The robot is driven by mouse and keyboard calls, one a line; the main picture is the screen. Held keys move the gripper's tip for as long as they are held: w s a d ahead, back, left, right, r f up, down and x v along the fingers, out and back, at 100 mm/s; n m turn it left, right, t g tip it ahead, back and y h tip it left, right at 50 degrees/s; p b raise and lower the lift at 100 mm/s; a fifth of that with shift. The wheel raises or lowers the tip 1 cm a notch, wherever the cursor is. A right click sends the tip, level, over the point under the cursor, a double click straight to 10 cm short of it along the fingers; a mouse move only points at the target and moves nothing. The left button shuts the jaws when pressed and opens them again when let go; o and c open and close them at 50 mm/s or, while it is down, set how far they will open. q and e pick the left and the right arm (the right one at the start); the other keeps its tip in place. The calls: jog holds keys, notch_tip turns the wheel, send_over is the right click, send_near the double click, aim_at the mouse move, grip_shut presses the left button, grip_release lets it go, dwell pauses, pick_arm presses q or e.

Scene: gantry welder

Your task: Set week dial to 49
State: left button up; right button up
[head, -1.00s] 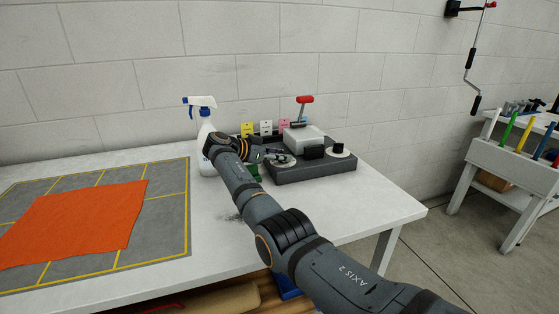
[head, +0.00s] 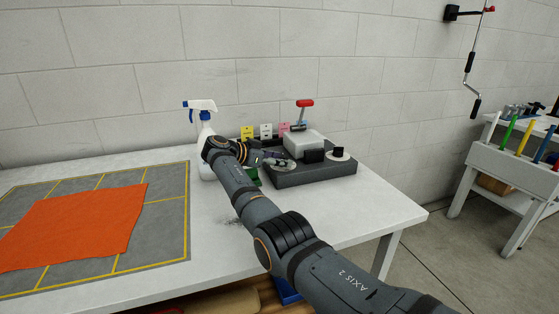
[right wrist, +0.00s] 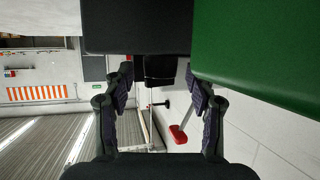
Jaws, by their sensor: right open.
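A dark grey stamping device (head: 315,174) with a white block (head: 303,142) and a red-handled lever (head: 304,103) stands on the table by the wall. Two round pale dials sit on it, a left dial (head: 285,166) and a right dial (head: 339,155) with a black knob. Their markings are too small to read, so I cannot tell which is the week dial. My right gripper (head: 274,158) is at the left dial, partly covering it. In the right wrist view its open fingers (right wrist: 161,84) stand on both sides of a black knob (right wrist: 160,69), with gaps visible. My left gripper is not in view.
A white spray bottle (head: 203,130) stands behind my right wrist. Yellow, white and pink cards (head: 266,130) stand behind the device. A green block (right wrist: 265,50) is close beside the gripper. An orange cloth (head: 75,225) lies on a grey mat at left. The table's front right is clear.

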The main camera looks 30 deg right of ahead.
jog(key=v, duration=1.1)
jog(key=shift+a, duration=0.4)
